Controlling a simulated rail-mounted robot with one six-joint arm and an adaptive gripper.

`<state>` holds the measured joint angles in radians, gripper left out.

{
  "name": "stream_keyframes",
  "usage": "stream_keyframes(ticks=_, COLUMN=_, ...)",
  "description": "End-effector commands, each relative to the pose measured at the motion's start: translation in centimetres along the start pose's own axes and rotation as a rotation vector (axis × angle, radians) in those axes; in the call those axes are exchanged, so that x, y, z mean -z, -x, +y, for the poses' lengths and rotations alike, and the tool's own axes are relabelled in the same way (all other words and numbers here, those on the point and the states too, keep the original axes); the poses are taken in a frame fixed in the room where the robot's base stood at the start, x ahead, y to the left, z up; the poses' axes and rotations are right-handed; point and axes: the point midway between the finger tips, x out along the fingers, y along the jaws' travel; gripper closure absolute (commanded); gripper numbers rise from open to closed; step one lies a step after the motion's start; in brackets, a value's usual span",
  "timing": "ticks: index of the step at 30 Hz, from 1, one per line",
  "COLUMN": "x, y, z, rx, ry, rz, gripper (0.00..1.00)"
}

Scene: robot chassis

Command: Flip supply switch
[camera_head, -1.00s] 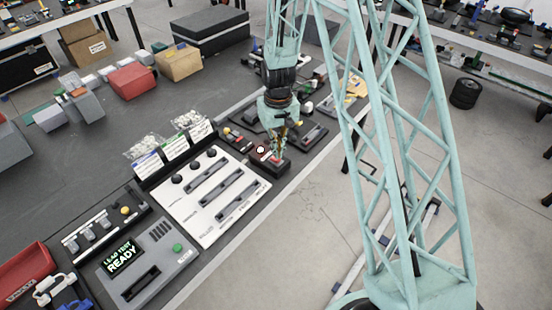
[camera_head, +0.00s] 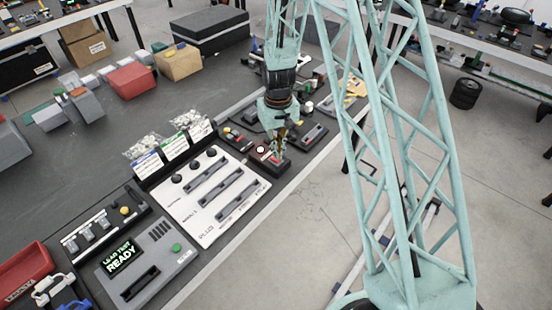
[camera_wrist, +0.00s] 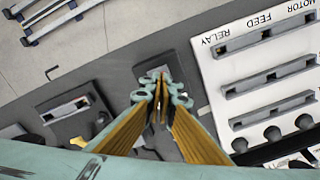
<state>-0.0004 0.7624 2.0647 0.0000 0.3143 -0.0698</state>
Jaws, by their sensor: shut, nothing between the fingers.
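A dark box (camera_head: 287,163) with a red part and a round white knob (camera_head: 260,149) sits near the bench's front edge, just past the white panel. I take it to be the supply switch, but its label cannot be read. My gripper (camera_head: 278,157) points down over this box, with its fingers shut and empty. In the wrist view my gripper (camera_wrist: 160,84) has its fingertips together over the grey box (camera_wrist: 183,53). The fingers hide most of the box's top, so I cannot tell the lever's position or whether the tips touch it.
The white panel (camera_head: 208,236) with slots and black knobs lies left of the gripper. A grey tester (camera_head: 165,258) reads "LEAD TEST READY". Another slotted dark box (camera_head: 314,135) stands close on the right. Open floor (camera_head: 310,215) lies before the bench.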

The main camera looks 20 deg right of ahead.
Motion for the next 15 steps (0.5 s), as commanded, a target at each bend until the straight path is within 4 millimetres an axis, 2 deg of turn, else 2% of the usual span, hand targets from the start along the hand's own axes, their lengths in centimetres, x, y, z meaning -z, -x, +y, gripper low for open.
stream_keyframes(ticks=15, x=0.0, y=-0.5, z=0.0, rx=0.0, ry=0.0, rz=0.0, gripper=1.0)
